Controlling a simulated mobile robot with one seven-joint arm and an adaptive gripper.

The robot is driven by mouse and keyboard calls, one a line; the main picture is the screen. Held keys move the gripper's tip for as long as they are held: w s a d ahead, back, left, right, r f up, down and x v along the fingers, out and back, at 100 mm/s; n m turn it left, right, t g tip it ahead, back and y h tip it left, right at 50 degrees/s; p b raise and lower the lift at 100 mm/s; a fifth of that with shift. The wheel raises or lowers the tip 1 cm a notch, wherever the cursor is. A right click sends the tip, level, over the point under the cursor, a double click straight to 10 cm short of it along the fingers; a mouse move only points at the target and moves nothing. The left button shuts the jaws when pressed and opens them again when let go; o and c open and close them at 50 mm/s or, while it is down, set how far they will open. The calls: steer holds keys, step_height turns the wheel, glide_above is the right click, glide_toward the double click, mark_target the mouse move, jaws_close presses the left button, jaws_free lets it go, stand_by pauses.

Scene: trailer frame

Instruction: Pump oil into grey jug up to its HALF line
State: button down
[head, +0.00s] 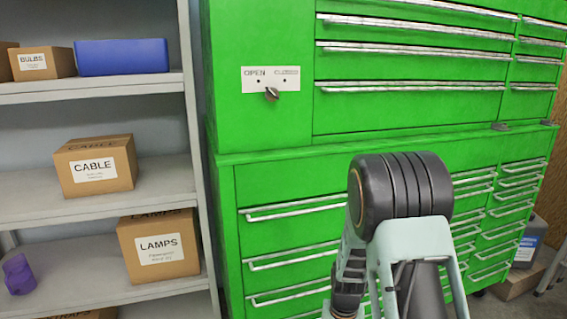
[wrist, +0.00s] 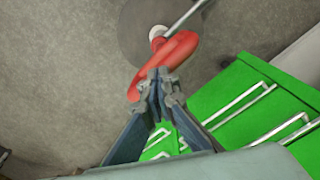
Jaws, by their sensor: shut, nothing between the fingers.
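My gripper (wrist: 160,78) is shut and empty in the wrist view. Its fingertips are at the lower side of a red curved piece (wrist: 180,50); I cannot tell whether they touch it. A metal rod (wrist: 185,17) runs up and right from this piece, over a dark grey round shape (wrist: 132,30). These may be parts of the oil pump, but I cannot tell for sure. I cannot make out the grey jug or its HALF line in either view. In the head view my arm covers the lower middle, and the fingertips cannot be made out.
A green drawer cabinet (head: 265,130) with an OPEN/CLOSED knob (head: 272,94) fills the middle. Shelves (head: 150,181) at left hold cardboard boxes, a blue box (head: 122,57) and a purple item (head: 18,275). A dark grey labelled container (head: 532,240) stands at far right.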

step_height(320, 180, up, 11)
steer(key=p, duration=0.7)
stand_by(0.6)
